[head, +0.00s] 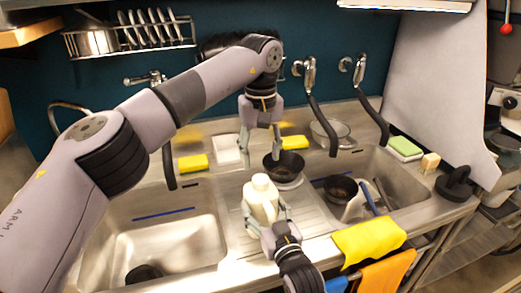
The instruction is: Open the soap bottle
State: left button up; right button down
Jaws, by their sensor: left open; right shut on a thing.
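A cream-white soap bottle (262,187) stands upright at the front of the metal drainboard between the two sinks. Its pale rounded top faces up; I cannot make out a separate cap. My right gripper (266,212) comes from the front edge and is shut around the bottle's body, one finger on each side. My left gripper (261,150) hangs down from above, open and empty. It is higher in the picture than the bottle and apart from its top.
A dark bowl (284,163) stands just behind the bottle. Yellow sponges (193,162) and a white block (226,148) lie along the back ledge. The left sink (165,245) is mostly empty; the right sink holds dishes. A yellow cloth (368,241) hangs at the front.

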aim_at(260, 179)
pick_arm(q)
notch_tip(260, 179, down, 7)
jog(key=shift+f, duration=0.2)
jog(key=shift+c, duration=0.3)
